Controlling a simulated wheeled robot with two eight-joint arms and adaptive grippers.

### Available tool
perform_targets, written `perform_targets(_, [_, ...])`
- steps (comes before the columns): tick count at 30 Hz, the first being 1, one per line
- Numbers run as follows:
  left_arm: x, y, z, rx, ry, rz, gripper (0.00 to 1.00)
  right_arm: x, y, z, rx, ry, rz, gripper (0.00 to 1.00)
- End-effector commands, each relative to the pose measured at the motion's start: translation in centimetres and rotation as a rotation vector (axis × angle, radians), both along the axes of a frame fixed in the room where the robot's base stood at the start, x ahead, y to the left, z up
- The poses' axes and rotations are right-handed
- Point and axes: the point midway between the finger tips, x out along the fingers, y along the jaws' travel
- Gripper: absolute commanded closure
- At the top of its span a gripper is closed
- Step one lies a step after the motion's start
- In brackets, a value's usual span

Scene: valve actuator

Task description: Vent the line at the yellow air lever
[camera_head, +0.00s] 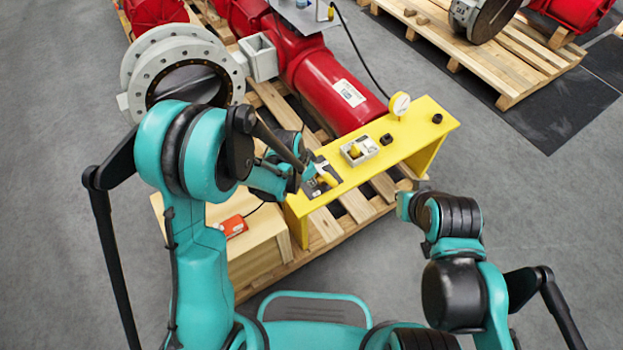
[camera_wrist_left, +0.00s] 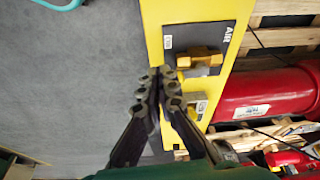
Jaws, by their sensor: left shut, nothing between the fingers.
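The yellow air lever (camera_wrist_left: 200,58) sits on a dark plate marked AIR (camera_wrist_left: 226,35) on the yellow stand (camera_wrist_left: 153,32). In the head view the lever (camera_head: 328,179) is at the stand's near left end, partly behind my left wrist. My left gripper (camera_wrist_left: 168,78) is shut and empty. In the wrist view its fingertips are beside the lever, near the stand's edge; whether they touch the lever I cannot tell. My right arm is at the right of the head view, off the stand's right side; its fingers do not show clearly.
The stand also carries a grey box with a yellow button (camera_head: 359,151), a white gauge (camera_head: 399,104) and black knobs (camera_head: 437,118). Behind it lies a red actuator cylinder (camera_head: 335,90) on a wooden pallet (camera_head: 357,205). A wooden block with an orange box (camera_head: 233,226) is at left.

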Motion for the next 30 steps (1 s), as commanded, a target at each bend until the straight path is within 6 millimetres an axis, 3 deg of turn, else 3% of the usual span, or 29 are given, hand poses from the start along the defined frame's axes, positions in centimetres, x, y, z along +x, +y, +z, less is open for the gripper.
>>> perform_targets(1, [0.3,-0.3,-1.6,0.0,0.0,0.0,1.0,0.0,0.0,-1.0,0.0,0.0,0.0,1.0])
perform_targets(9, [1.4,-1.4,-7.0,0.001,-0.001,0.0,1.0,0.0,0.0,-3.5,0.0,0.0,0.0,1.0])
perform_targets(18, [3.8,-4.0,-7.1,0.0,-0.001,0.001,1.0,0.0,0.0,-4.4,0.0,0.0,0.0,1.0])
perform_targets(30, [4.0,-4.2,-7.0,0.0,-0.001,0.002,1.0,0.0,0.0,-4.4,0.0,0.0,0.0,1.0])
